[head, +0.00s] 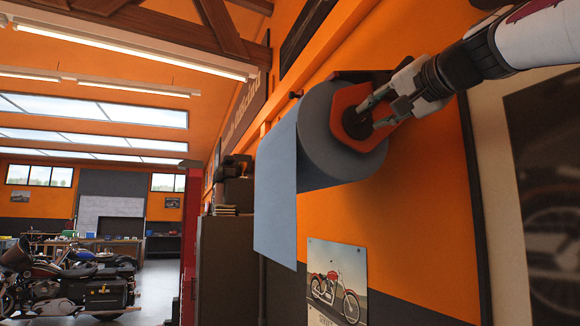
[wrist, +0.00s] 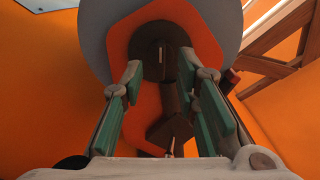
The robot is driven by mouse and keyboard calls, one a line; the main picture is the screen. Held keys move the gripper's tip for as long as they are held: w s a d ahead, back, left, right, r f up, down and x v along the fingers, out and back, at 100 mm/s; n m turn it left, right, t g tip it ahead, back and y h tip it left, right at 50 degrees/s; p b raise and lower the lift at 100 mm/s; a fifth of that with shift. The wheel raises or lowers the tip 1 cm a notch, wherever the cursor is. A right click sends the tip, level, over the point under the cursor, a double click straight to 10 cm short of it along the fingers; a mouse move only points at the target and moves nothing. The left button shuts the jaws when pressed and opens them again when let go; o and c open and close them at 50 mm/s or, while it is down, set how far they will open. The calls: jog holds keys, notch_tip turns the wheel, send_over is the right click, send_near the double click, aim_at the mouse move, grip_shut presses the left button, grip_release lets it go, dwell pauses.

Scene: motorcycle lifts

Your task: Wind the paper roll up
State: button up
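The paper roll (head: 313,130) is blue-grey and mounted high on the orange wall, with a long sheet (head: 275,195) hanging from its left side. An orange bracket plate (head: 348,112) covers its near end, with a dark round hub (head: 354,122) in the middle. My gripper (head: 376,114) reaches in from the right, fingertips at the hub. In the wrist view the teal-padded fingers (wrist: 158,72) stand apart on either side of the hub (wrist: 154,48), with the roll's rim (wrist: 97,35) behind. I cannot tell whether the fingertips press on the hub.
A motorcycle poster (head: 337,283) hangs below the roll. A large framed picture (head: 545,190) is on the wall at right. A dark cabinet (head: 228,265) stands left of the sheet. Motorcycles (head: 70,285) are far away at lower left.

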aim_at(366, 118)
jog(key=shift+p+x, duration=0.3)
jog(key=shift+x, duration=1.4)
grip_shut()
